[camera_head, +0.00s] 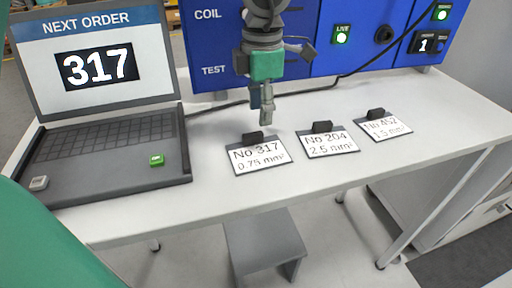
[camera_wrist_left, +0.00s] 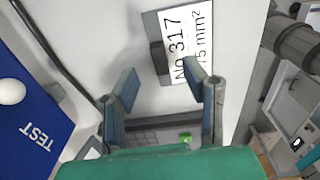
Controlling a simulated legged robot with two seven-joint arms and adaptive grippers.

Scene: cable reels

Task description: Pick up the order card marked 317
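The order card marked 317 (camera_head: 261,159) lies on the white table, left of the other two cards, with a dark block-shaped grip (camera_head: 252,139) at its back edge. It also shows in the left wrist view (camera_wrist_left: 186,45), just beyond the fingertips, with its lower part partly hidden by one finger. My left gripper (camera_head: 262,103) points down above the table, a little behind and above the card. In the left wrist view its two fingers (camera_wrist_left: 162,82) stand apart with nothing between them. My right gripper is in neither view.
Card 204 (camera_head: 327,146) and card 457 (camera_head: 386,128) lie to the right. A laptop (camera_head: 100,150) showing 317 stands at left. A blue test panel (camera_head: 330,45) stands behind, with a black cable on the table before it. The table front is clear.

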